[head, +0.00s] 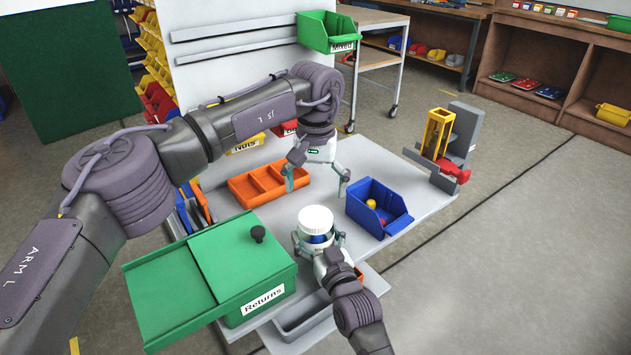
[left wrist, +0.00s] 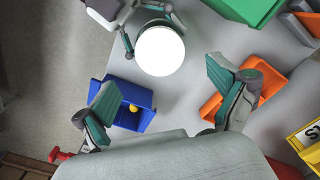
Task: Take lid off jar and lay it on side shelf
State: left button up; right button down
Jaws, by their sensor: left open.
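The jar (head: 316,240) stands upright with a white round lid (head: 316,220) on top and a dark blue band below it. The lid shows as a bright white disc in the left wrist view (left wrist: 160,51). My right gripper (head: 318,245) comes from the front, its fingers closed against both sides of the jar below the lid. My left gripper (head: 317,183) is open and empty, pointing down behind the jar, its fingers spread wide. A grey shallow tray or shelf (head: 290,334) is at the table's front edge; I cannot tell if it is the side shelf.
A green Returns box (head: 232,262) with a sliding lid stands left of the jar. An orange divided tray (head: 237,188) is behind it. A blue bin (head: 387,222) with small items is right. A yellow and grey fixture (head: 440,133) stands at the far right. Bare tabletop lies between them.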

aim_at(315, 216)
pick_arm(q)
notch_tip(315, 216, down, 7)
jog(key=shift+r, duration=0.1)
dwell(0.3)
